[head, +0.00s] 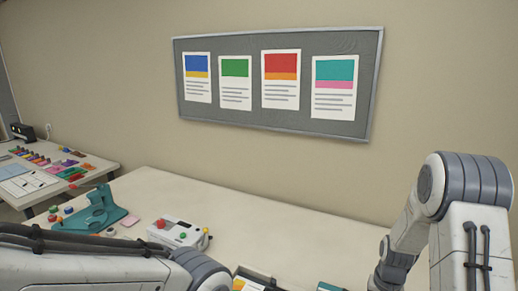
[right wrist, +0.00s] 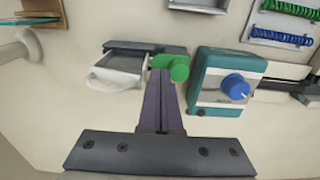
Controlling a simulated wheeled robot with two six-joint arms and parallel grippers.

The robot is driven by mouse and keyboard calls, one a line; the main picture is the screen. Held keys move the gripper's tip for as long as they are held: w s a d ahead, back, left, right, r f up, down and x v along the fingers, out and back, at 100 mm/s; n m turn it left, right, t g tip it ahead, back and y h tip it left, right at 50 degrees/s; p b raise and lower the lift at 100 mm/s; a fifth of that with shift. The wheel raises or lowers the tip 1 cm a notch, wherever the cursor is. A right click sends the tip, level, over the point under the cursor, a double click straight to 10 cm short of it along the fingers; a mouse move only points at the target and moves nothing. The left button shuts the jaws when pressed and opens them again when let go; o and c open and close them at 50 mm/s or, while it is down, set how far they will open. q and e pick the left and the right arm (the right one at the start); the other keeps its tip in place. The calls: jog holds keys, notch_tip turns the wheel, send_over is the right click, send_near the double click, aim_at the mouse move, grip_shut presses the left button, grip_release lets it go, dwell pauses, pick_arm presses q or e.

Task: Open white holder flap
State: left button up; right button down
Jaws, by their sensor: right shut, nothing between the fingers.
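In the right wrist view, a white tray-like part (right wrist: 118,72), which may be the white holder, sits under a dark grey bar. Whether it has a flap, and whether that is open, I cannot tell. A rounded green part (right wrist: 172,66) is just to its right, beside the fingertips. My right gripper (right wrist: 159,78) is shut and empty, its fingers pointing up the picture between the white part and a teal box. I cannot tell whether it touches the green part. In the head view both arms show, but neither gripper does.
The teal box (right wrist: 208,65) with a blue knob (right wrist: 235,87) is close on the right. Green and blue coils (right wrist: 285,22) lie at the upper right. In the head view, a teal device (head: 98,212) and a white control box (head: 176,234) stand on the pale table (head: 260,215), clear behind them.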

jog(key=shift+d, duration=0.1)
jog(key=shift+s+d, duration=0.2)
jog(key=shift+d, duration=0.15)
jog(key=shift+d, duration=0.1)
jog(key=shift+s+d+r+p, duration=0.1)
jog(key=shift+d+r+p, duration=0.05)
jog(key=shift+r+p, duration=0.25)
